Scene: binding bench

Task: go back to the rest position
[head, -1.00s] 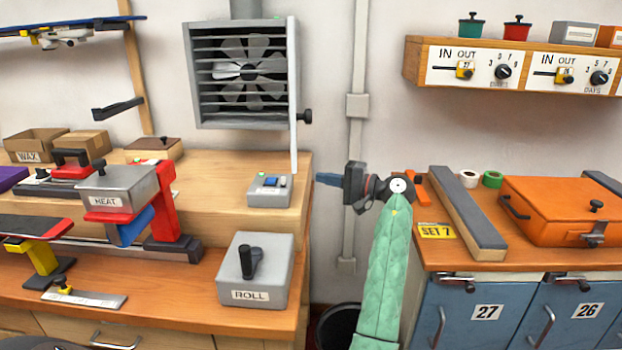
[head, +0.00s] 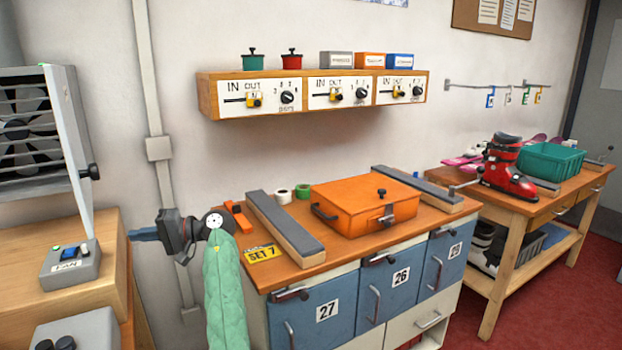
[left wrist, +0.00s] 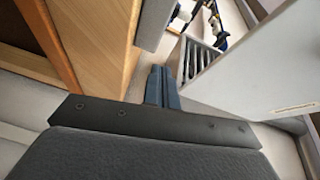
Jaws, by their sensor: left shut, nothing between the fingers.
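My left gripper (head: 143,235) is shut and empty. It points left in the head view, in front of the wall and just right of the wooden bench's end. Its green-sleeved arm rises from below, beside the left end of the orange-topped cabinet. In the left wrist view the two blue fingers (left wrist: 162,88) lie together with nothing between them. My right gripper is in neither view now.
The wooden bench (head: 75,282) with a FAN switch box (head: 70,266) is close to the fingers. A vent with a side panel (head: 82,150) hangs above. The cabinet (head: 330,285) carries an orange case (head: 365,205). A shelf (head: 208,95) hangs above it. Red floor shows at right.

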